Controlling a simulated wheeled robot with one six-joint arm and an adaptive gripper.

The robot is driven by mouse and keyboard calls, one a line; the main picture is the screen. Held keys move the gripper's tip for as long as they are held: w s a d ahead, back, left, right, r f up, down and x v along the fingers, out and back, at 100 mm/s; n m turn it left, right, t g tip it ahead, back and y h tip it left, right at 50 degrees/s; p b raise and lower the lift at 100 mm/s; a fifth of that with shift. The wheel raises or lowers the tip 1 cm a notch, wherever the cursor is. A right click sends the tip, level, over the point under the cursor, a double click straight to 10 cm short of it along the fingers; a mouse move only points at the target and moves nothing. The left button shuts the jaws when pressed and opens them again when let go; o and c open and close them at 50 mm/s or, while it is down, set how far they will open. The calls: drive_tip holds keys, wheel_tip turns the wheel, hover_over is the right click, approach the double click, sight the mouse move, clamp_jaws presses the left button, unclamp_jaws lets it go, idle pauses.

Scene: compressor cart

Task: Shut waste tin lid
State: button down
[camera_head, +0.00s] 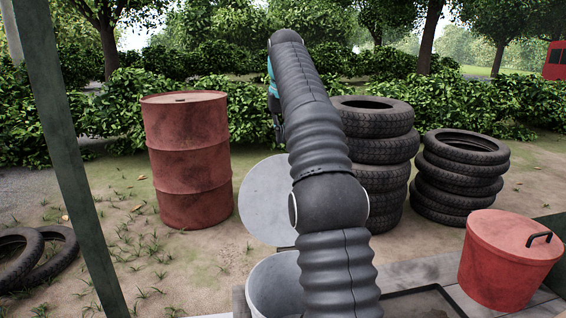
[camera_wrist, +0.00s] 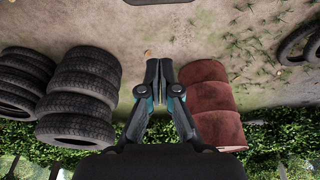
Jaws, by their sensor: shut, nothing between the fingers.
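The waste tin (camera_head: 268,287) is a pale grey round container at the bottom of the head view, partly hidden behind my arm. Its round grey lid (camera_head: 262,200) stands open, raised at the tin's far side, with its right part behind my arm. My gripper (camera_wrist: 158,66) is shut and empty in the wrist view, its fingertips together. In the head view my gripper (camera_head: 279,132) is mostly hidden behind my arm. It appears above the lid in the picture; I cannot tell the distance between them.
A red drum (camera_head: 188,160) stands behind at left. Tyre stacks (camera_head: 372,145) (camera_head: 460,175) stand behind at right. A red lidded bin (camera_head: 508,262) sits at front right, near a dark tray (camera_head: 420,303). A dark green post (camera_head: 72,150) crosses the left side.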

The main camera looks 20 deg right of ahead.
drive_tip(key=a+b+x, duration=0.1)
drive_tip(key=x, duration=0.7)
drive_tip(key=shift+s+r+b, duration=0.15)
drive_tip(key=shift+s+b, duration=0.45)
drive_tip(key=shift+s, duration=1.45)
drive_tip(key=shift+s+d, duration=0.1)
drive_tip(key=shift+d, duration=0.05)
